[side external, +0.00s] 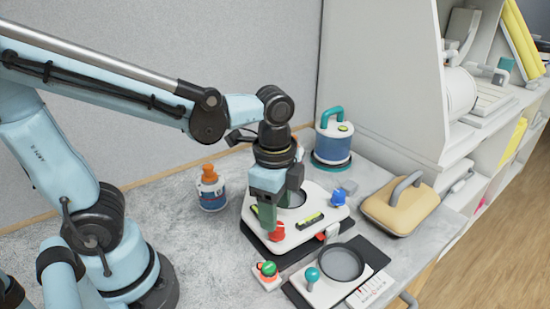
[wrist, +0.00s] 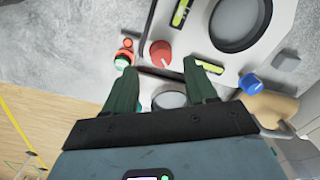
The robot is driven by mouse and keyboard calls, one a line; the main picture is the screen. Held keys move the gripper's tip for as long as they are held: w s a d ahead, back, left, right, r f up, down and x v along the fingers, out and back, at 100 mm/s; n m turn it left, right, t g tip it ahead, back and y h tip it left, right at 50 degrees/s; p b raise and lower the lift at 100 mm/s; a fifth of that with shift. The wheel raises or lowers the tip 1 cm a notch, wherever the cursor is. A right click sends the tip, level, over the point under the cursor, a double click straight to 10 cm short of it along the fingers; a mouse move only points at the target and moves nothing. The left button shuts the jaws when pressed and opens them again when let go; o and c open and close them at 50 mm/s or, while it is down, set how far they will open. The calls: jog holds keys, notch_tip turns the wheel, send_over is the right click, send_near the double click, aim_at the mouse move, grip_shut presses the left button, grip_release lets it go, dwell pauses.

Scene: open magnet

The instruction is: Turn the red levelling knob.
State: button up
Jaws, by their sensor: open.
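The red levelling knob (side external: 277,232) sits on the near corner of a white levelling plate (side external: 262,239). In the wrist view the red knob (wrist: 161,53) lies just beyond my fingertips, near the line between them. My gripper (side external: 279,208) is over the plate, fingers pointing down and spread. In the side view one finger overlaps the knob's upper left side; I cannot tell whether it touches. In the wrist view my gripper (wrist: 160,67) is open with nothing between the fingers.
A blue knob (side external: 338,199) and green bubble levels (side external: 311,219) are on the plate. A small red-and-green button box (side external: 267,271) and a teal-knobbed unit with a round dish (side external: 341,263) stand in front. An orange-capped bottle (side external: 212,190) is left; a tan handled case (side external: 399,208) is right.

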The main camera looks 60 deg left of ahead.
notch_tip(320, 180, up, 8)
jog(key=shift+s, duration=0.15)
dwell(0.3)
jog(key=shift+d+f, duration=0.1)
